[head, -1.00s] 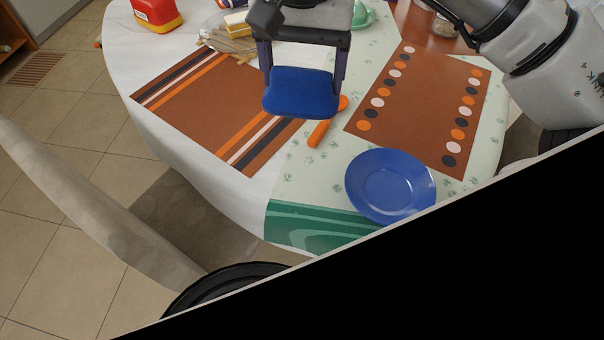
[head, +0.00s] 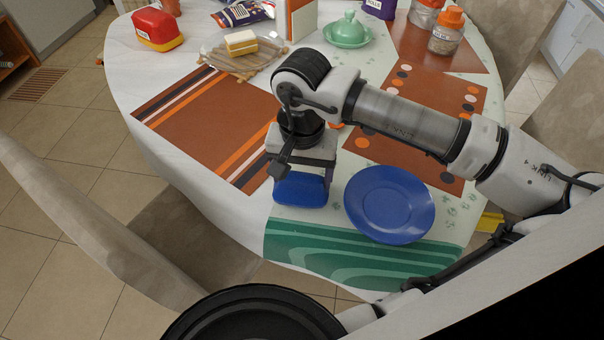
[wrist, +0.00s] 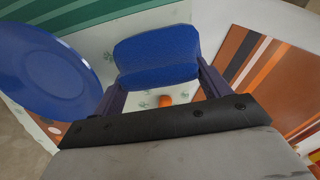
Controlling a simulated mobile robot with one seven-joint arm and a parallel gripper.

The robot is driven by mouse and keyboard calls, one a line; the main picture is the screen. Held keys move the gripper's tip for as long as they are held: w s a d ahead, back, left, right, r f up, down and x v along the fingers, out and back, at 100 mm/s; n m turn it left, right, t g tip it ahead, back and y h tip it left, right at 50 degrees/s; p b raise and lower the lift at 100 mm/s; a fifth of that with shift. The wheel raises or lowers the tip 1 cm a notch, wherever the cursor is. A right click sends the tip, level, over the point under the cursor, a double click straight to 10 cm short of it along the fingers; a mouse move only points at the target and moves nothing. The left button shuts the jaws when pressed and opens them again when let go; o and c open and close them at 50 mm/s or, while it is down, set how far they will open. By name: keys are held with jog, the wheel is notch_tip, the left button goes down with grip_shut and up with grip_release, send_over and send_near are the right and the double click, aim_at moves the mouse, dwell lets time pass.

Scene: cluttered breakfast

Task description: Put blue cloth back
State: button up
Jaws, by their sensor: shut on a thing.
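The blue cloth (head: 300,189) is a folded, rounded bundle held in my gripper (head: 303,178). In the wrist view the cloth (wrist: 157,55) spans the space between the two fingers of my gripper (wrist: 158,70), which are shut on it. In the head view it appears just left of the blue plate and above the green mat's upper edge in the picture. In the wrist view the table shows beyond it, and it looks held above the surface; the exact height I cannot tell.
A blue plate (head: 389,204) lies close to the right of the cloth, by the green striped mat (head: 340,256). Brown mats (head: 205,120) lie left and right. A sandwich (head: 241,42), a green lidded dish (head: 348,31) and jars (head: 446,32) stand farther back. An orange utensil (wrist: 166,100) lies near my gripper.

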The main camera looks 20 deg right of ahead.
aim_at(302, 172)
jog(key=shift+f, duration=0.55)
jog(key=shift+f+b, duration=0.2)
jog(key=shift+b, duration=0.1)
jog(key=o, duration=1.1)
jog(key=shift+r, duration=0.1)
notch_tip(302, 172, up, 12)
jog(key=shift+r, duration=0.15)
